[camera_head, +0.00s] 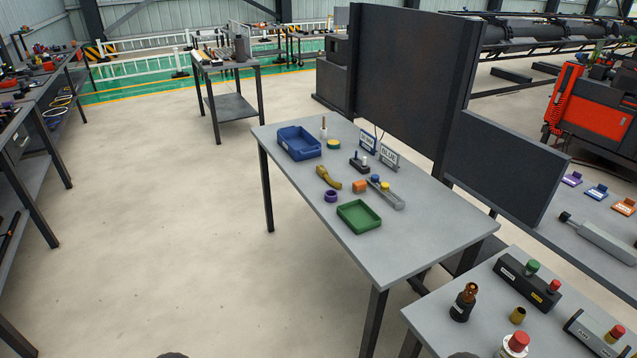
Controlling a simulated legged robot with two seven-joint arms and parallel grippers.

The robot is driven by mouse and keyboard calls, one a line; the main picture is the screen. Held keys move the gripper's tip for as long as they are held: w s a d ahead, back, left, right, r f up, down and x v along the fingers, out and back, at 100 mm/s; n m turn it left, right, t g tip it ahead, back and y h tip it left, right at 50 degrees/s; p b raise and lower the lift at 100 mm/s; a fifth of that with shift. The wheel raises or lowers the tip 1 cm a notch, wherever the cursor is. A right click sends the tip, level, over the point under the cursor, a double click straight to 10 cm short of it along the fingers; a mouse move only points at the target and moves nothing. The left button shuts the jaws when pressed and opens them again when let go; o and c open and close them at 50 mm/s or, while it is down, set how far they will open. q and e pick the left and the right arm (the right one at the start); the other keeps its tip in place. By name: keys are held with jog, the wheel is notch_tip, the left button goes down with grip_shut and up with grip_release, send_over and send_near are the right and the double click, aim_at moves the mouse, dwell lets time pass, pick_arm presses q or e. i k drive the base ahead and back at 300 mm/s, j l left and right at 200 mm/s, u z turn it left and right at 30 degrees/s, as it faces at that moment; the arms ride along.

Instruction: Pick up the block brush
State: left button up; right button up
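No thing is clear enough to name as the block brush with certainty. On the grey table (420,240) lie a small orange block (360,186) and a curved yellow-brown piece (328,178); either could be it, and bristles are too small to make out. The orange block lies just right of the yellow-brown piece, behind a green tray (359,216). Neither gripper shows in the head view. Only dark rounded edges show at the bottom of the picture, too little to identify.
A dark panel (410,80) stands behind. Floor at left is clear.

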aim_at(360, 186)
jog(key=i+j, duration=0.1)
jog(key=i+z, duration=0.15)
jog(key=z, duration=0.3)
jog(key=i+j+z, duration=0.15)
jog(key=z, duration=0.35)
jog(key=i+j+z, duration=0.1)
jog(key=z, duration=0.35)
jog(key=i+j+z, duration=0.1)
jog(key=j+z, duration=0.2)
jog(key=z, duration=0.15)
jog(key=i+j+z, duration=0.25)
jog(key=j+z, duration=0.15)
jog(key=j, duration=1.6)
jog(key=j+z, duration=0.35)
jog(key=j, duration=1.65)
